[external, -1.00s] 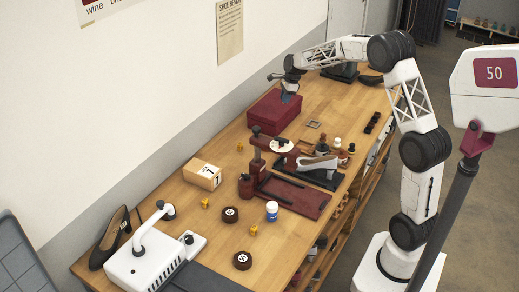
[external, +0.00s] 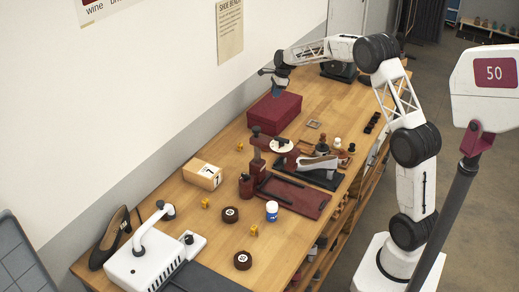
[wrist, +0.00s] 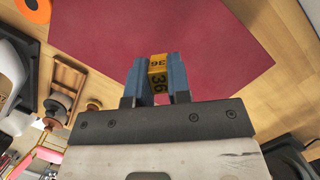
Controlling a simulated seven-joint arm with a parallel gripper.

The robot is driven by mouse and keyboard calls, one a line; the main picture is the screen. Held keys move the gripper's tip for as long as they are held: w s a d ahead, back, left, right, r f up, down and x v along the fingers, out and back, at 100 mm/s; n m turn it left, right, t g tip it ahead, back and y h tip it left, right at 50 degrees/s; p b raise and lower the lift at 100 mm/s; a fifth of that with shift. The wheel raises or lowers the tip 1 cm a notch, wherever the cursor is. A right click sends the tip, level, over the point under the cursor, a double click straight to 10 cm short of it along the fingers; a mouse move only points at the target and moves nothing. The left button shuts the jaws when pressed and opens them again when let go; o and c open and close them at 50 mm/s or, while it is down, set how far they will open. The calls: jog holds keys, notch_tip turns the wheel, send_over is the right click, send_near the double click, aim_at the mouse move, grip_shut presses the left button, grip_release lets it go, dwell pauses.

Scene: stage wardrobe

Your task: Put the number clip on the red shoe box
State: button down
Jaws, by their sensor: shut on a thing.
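The red shoe box (external: 274,112) stands on the workbench near the wall, its lid closed. In the wrist view its flat red top (wrist: 200,45) fills the upper middle. My gripper (external: 277,90) is at the box, just over its lid. In the wrist view my gripper (wrist: 158,78) is shut on a yellow number clip (wrist: 158,72) marked 36, held between the two blue fingers. The clip lies over the red lid in that view; I cannot tell whether it touches the lid. The clip is too small to make out in the external view.
Other yellow clips (external: 254,230) lie loose on the bench (external: 300,228). A dark red press (external: 258,150) and a shoe stretcher stand in front of the box. Bare bench lies right of the red box.

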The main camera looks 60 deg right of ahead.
aim_at(276, 101)
jog(key=shift+f, duration=1.8)
jog(key=shift+f, duration=0.1)
jog(key=c, duration=1.1)
grip_release()
jog(key=shift+o, duration=0.2)
jog(key=v, duration=1.2)
